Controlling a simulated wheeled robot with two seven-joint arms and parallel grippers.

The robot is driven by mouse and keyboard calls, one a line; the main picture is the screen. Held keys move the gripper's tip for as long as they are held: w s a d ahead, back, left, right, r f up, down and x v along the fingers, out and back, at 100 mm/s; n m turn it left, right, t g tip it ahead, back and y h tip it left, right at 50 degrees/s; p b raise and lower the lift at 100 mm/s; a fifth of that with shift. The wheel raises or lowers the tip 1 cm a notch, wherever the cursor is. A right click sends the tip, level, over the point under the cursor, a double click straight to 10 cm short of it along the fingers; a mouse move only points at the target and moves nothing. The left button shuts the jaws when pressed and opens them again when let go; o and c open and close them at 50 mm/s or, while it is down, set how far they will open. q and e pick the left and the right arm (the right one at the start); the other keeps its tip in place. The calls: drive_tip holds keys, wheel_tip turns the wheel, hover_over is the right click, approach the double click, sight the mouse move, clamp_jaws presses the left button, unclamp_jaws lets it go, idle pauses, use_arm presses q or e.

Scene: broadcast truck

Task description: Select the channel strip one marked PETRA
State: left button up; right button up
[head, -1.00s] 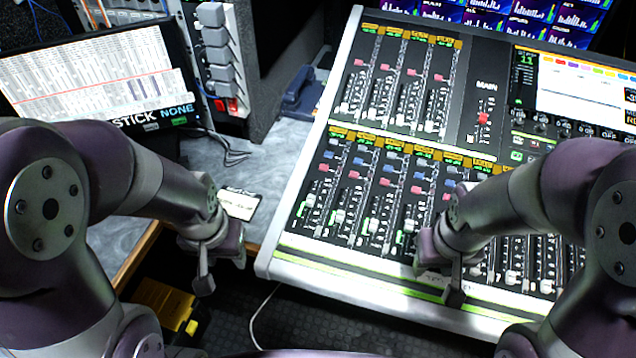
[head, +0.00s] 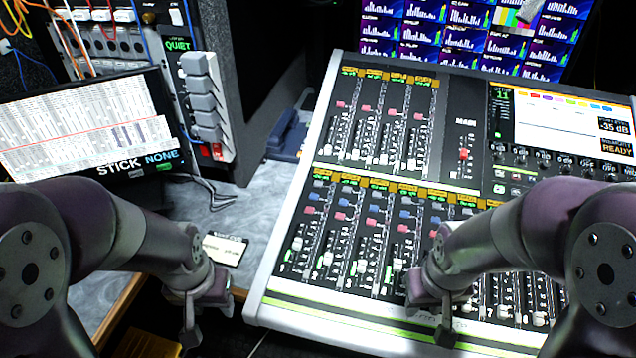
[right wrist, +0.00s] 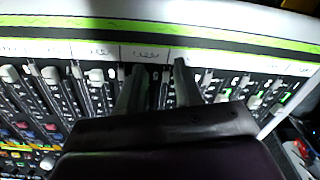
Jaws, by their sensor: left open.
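The mixing console (head: 300,290) has upper and lower banks of channel strips (head: 375,215), with yellow label displays, red and blue buttons and white fader caps. I cannot read PETRA on any strip. My right gripper (head: 446,325) is over the console's front edge, hiding part of the lower strips. In the right wrist view its two fingers (right wrist: 158,85) are apart with nothing between them, over a white strip of handwritten labels (right wrist: 95,50) and the faders beside it. My left gripper (head: 190,325) is open and empty, left of the console in front of the desk.
A laptop-like screen (head: 85,130) stands at the left beside a rack panel with grey switches (head: 205,100). A white card (head: 225,249) lies on the grey desk (head: 265,205). A console touchscreen (head: 565,125) is at the right, with monitors (head: 465,35) behind.

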clamp_jaws()
drive_tip(key=shift+r, duration=0.1)
idle(1.4)
